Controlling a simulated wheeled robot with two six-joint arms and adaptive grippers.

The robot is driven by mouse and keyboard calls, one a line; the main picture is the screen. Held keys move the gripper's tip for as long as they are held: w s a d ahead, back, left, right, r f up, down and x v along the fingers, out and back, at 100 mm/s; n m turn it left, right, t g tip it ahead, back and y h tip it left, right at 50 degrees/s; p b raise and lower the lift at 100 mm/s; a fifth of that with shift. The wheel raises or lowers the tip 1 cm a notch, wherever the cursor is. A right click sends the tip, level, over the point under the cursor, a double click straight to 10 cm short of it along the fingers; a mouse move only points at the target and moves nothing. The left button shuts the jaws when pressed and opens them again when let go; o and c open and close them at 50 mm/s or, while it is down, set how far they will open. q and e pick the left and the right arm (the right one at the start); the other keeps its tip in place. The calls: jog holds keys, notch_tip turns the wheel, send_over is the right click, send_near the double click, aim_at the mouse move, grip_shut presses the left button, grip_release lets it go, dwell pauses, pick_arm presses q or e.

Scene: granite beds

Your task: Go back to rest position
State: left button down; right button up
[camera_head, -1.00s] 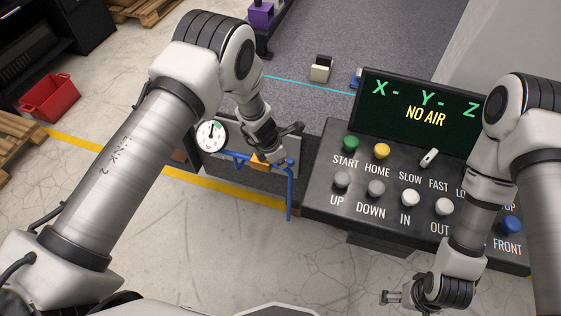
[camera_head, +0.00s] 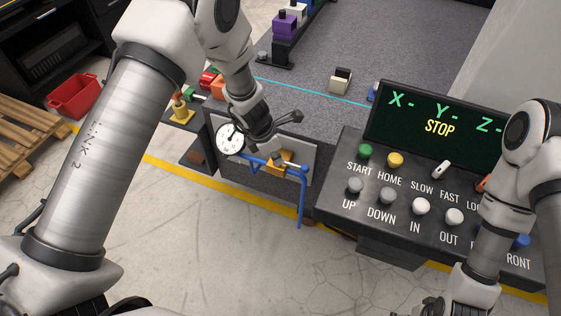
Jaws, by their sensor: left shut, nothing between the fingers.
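My left arm reaches from the left to the front edge of the granite bed. A round white gauge (camera_head: 230,138) sits left of the gripper. The control panel (camera_head: 345,215) is at the right, with a display (camera_head: 438,122) reading "X- Y- Z-" and "STOP". My right gripper (camera_head: 432,306) is at the bottom, partly cut off, low in front of the panel; its jaws are unclear.
The granite bed (camera_head: 300,110) carries a dark and cream block (camera_head: 340,81) and a black rail with purple and white blocks. A red crate (camera_head: 74,97) and a wooden pallet (camera_head: 25,130) are at the left. The floor (camera_head: 220,250) in front is clear.

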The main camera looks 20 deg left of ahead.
pick_arm(q)
jog(key=shift+w+f, duration=0.2)
jog(key=shift+s, duration=0.1)
jog(key=s+a+f+g, duration=0.3)
jog(key=s+f, duration=0.6)
jog(key=s, duration=0.3)
jog(key=s+a+m+y, duration=0.1)
jog(key=s+a+m, duration=0.2)
jog(key=s+m, duration=0.6)
jog(key=s+a+f+m+t+y, duration=0.1)
jog(key=s+a+m, duration=0.2)
jog(key=s+m, duration=0.6)
jog(key=m, duration=0.7)
jog(key=shift+s+f+y, duration=0.3)
jog(key=shift+s, duration=0.1)
